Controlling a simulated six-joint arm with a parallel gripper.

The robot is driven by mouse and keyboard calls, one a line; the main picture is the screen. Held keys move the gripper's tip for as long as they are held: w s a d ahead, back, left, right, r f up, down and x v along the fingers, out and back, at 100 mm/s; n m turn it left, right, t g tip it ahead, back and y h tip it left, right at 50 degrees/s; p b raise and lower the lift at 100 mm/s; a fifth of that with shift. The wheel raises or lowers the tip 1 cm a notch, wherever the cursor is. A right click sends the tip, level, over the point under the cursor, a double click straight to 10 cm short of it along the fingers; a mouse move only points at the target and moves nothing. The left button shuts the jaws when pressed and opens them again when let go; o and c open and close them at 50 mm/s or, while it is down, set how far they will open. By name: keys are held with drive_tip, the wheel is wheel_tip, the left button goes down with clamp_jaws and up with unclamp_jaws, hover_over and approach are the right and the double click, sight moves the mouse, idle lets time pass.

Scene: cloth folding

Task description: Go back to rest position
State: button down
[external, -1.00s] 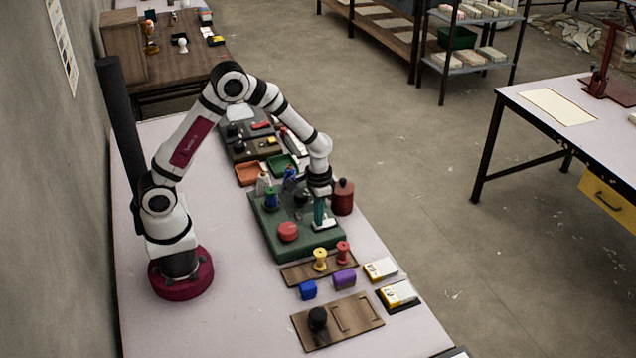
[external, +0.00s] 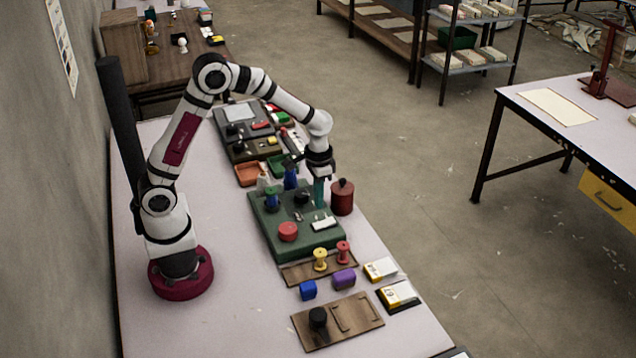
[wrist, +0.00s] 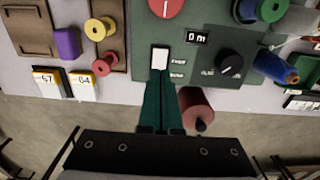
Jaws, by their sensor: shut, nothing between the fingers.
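My gripper (external: 319,194) is above the right side of the green panel (external: 262,224), raised a little clear of it. In the wrist view its two green fingers (wrist: 160,78) lie together, shut and empty. Their tips appear just below the white rectangular piece (wrist: 160,57) on the panel, which also shows in the external view (external: 323,223). My arm arches from its dark red base over the table. No cloth shows near the gripper.
A dark red cylinder (external: 342,198) stands close beside the gripper. A red button (external: 288,231) and a black knob (wrist: 229,63) sit on the panel. Yellow (external: 320,259) and red (external: 343,252) spools stand in front. The table is clear between my base and the panel.

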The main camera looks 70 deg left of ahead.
drive_tip(key=shift+r, duration=0.15)
drive_tip(key=s+a+r+m, duration=0.1)
drive_tip(key=s+r+m, duration=0.1)
drive_tip(key=s, duration=0.6)
drive_tip(key=s+a+r+m+y, duration=0.1)
drive_tip(key=s+r, duration=0.3)
drive_tip(key=s, duration=0.5)
drive_tip(key=s+a+r+m, duration=0.1)
drive_tip(key=s+r+m, duration=0.1)
drive_tip(key=s, duration=0.7)
drive_tip(key=shift+a+r+m+y, duration=0.3)
drive_tip(key=shift+r+y, duration=0.1)
drive_tip(key=shift+r, duration=0.25)
